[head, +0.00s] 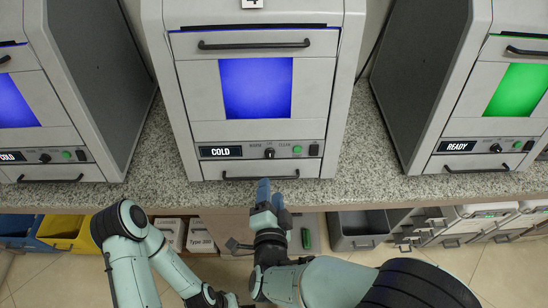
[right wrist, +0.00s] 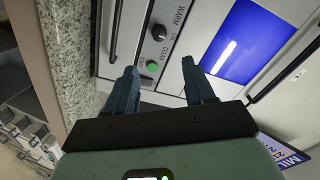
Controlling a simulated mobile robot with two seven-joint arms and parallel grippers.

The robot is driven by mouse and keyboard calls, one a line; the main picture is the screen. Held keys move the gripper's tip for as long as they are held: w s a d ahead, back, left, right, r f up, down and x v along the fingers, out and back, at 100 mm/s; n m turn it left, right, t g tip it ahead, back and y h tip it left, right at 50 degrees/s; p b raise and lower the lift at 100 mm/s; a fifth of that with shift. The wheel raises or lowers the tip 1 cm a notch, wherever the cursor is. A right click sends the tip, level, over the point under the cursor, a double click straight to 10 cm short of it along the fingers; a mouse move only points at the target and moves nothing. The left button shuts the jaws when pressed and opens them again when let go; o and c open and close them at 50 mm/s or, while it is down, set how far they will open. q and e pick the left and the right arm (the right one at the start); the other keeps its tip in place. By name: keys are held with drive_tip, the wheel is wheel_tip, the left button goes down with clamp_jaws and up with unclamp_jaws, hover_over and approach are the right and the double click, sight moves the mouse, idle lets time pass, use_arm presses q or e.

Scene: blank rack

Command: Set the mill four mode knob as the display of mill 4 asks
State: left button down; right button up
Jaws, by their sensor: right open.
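The middle mill (head: 335,90) bears a label with a 4 at its top, and its display (head: 221,152) reads COLD. Its dark mode knob (head: 269,153) sits right of the display, with small lettering above it; I cannot tell its setting surely. The knob also shows in the right wrist view (right wrist: 159,32), beside the word WARM. My right gripper (head: 264,188) is open and empty, in front of the mill's lower edge and below the knob. In the right wrist view its fingers (right wrist: 160,76) point at the panel, apart from the knob. My left gripper does not show.
A green button (head: 297,149) and a black switch (head: 313,150) sit right of the knob. A handle (head: 260,177) runs below the panel. Mills stand left (head: 55,90) and right (head: 510,90) on the granite counter (head: 350,150). Bins and drawers lie below.

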sight(271, 157)
drive_tip(key=x, duration=1.2)
drive_tip(key=shift+w, duration=0.2)
clamp_jaws()
